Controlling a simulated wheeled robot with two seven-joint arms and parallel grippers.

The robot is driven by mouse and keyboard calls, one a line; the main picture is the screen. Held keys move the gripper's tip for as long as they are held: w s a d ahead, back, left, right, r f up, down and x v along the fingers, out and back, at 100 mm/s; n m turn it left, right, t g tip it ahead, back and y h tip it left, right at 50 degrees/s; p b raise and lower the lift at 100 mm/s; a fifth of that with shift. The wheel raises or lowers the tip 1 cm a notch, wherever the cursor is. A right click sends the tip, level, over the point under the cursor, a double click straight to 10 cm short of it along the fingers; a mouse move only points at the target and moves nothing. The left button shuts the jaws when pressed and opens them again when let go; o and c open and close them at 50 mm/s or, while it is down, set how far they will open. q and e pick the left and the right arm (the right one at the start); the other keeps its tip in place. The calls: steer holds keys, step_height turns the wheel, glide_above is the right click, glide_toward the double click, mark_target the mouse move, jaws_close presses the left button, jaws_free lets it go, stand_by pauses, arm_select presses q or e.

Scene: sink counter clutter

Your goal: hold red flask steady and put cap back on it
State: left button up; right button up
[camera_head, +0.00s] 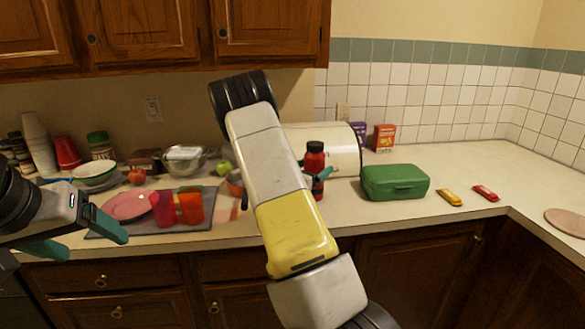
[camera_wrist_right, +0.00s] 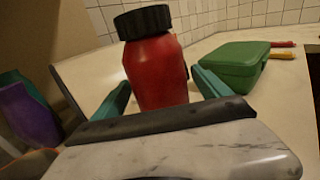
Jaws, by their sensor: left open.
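The red flask (camera_head: 314,162) stands upright on the counter, partly hidden by my right arm. A black cap (camera_head: 315,146) sits on its top. In the right wrist view the flask (camera_wrist_right: 157,75) and its black cap (camera_wrist_right: 143,21) are straight ahead. My right gripper (camera_wrist_right: 161,85) is open, with a teal finger on each side of the flask; small gaps seem to show beside it. The flask's lower part is hidden by the gripper. My left gripper (camera_head: 98,241) is open and empty at the left, in front of the counter, well away from the flask.
A green box (camera_head: 394,182) stands right of the flask, with yellow (camera_head: 449,197) and red (camera_head: 486,193) bars beyond. A grey mat (camera_head: 205,217) with a pink plate (camera_head: 127,205) and red cups lies left.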

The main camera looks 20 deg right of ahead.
steer(key=shift+r, duration=0.2)
steer(key=v, duration=1.2)
steer(key=shift+s, duration=0.1)
